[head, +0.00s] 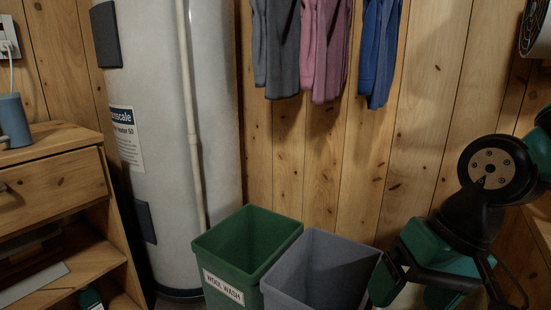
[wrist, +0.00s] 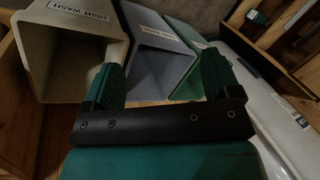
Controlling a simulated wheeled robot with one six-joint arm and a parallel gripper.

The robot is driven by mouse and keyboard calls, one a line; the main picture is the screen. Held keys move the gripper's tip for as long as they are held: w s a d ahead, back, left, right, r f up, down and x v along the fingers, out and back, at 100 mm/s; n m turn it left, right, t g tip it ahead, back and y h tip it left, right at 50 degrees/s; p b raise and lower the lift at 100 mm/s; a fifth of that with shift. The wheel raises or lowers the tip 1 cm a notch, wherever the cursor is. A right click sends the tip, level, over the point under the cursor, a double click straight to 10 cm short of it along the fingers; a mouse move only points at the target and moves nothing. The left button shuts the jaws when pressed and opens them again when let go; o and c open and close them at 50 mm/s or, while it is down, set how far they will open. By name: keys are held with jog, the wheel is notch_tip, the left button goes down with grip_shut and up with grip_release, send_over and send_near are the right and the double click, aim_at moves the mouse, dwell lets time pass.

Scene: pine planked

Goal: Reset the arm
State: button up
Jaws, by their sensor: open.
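My gripper (wrist: 163,65) shows in the wrist view with its two teal fingers wide apart and nothing between them. It is open. In the head view my teal and black arm reaches down at the lower right, beside the grey bin (head: 318,262). That bin shows beyond the fingers in the wrist view (wrist: 158,62), between a beige bin (wrist: 62,45) and the green bin (wrist: 208,75). The green bin, labelled WOOL WASH, stands left of the grey bin in the head view (head: 245,245). The beige bin does not show in the head view.
A white water heater (head: 165,150) with a pipe stands behind the bins at the left. A wooden drawer unit (head: 55,180) holds a blue container (head: 14,120). Grey, pink (head: 322,50) and blue garments hang on the plank wall. The wall below them is bare.

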jog(key=s+a+r+n, duration=0.2)
jog(key=s+n, duration=0.4)
notch_tip(320, 180, up, 36)
jog(key=p, duration=3.6)
jog(key=shift+s, duration=0.15)
